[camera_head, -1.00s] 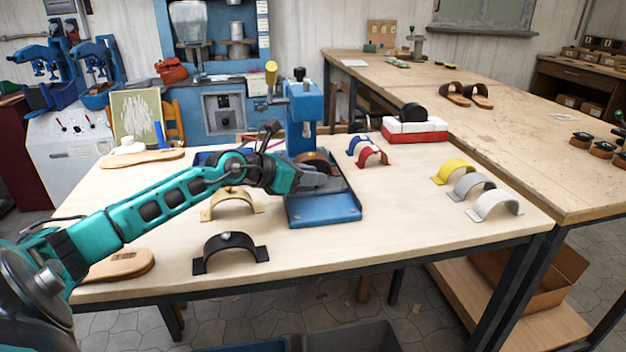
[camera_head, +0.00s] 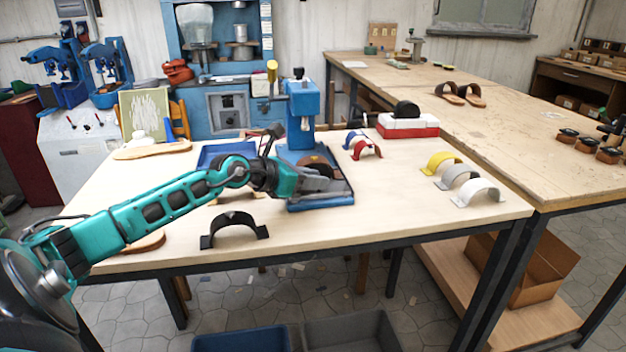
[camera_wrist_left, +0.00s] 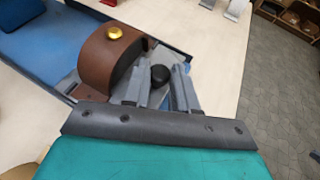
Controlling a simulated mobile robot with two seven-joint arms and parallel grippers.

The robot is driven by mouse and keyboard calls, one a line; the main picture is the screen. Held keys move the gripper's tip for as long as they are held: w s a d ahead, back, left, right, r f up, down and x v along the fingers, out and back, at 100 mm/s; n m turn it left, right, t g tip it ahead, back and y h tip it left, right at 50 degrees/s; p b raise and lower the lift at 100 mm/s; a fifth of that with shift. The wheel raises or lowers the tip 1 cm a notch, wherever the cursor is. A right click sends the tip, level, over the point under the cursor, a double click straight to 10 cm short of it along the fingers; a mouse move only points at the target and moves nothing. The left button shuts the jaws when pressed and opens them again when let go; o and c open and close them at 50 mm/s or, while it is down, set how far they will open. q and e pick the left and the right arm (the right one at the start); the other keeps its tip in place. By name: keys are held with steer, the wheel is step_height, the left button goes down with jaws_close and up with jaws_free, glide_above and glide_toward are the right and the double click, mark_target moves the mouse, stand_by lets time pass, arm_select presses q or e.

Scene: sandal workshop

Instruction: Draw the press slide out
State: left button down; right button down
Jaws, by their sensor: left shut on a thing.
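The blue press (camera_head: 303,105) stands on the table with its blue base tray (camera_head: 325,204) at its foot. A brown arched strap (camera_wrist_left: 108,55) with a gold stud (camera_wrist_left: 115,33) sits on the grey press slide (camera_wrist_left: 181,50); the strap also shows in the head view (camera_head: 313,163). My left gripper (camera_head: 330,184) is low over the front part of the tray. In the left wrist view its two fingers (camera_wrist_left: 160,82) are closed around the slide's black knob (camera_wrist_left: 160,74). The gripper hides part of the slide in the head view. My right gripper is not in view.
A black arched strap (camera_head: 234,228) stands in front of my left arm. Red (camera_head: 367,149), yellow (camera_head: 441,161) and white (camera_head: 478,191) arches stand to the right. A red and white box (camera_head: 408,126) is behind. The table's front right is clear.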

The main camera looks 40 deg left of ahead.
arm_select(q)
steer(key=shift+s+d+f, duration=0.1)
steer(key=shift+d+f, duration=0.1)
steer(key=c, duration=1.4)
jaws_free()
steer(key=o, duration=0.4)
steer(key=shift+r, duration=0.15)
steer(key=shift+o, duration=0.2)
steer(key=shift+s, duration=0.1)
steer(key=shift+v, duration=2.4)
steer(key=p+v, duration=0.1)
steer(key=v, duration=0.7)
steer(key=shift+p, duration=0.35)
steer(key=shift+r, duration=0.1)
